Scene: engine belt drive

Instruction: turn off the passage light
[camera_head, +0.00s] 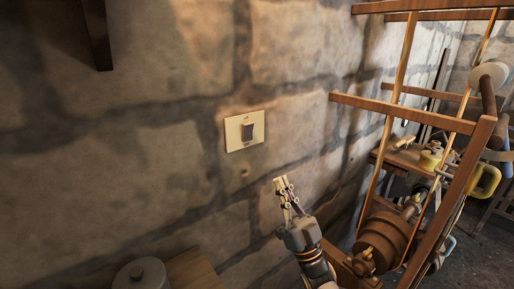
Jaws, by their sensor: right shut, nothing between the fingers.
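A light switch (246,131) sits on the stone wall near the middle of the head view. It has a cream plate and a small dark rocker; which way the rocker is tipped is too small to tell. My right gripper (281,182) is shut and empty. It points up, below and to the right of the switch in the picture, and does not cover it. My left gripper is not in view.
A wooden frame (410,108) with belts and a round wooden drum (383,243) stands close on the right. A grey lidded pot (141,274) is at the bottom left, beside a wooden surface (194,270). The wall around the switch is clear.

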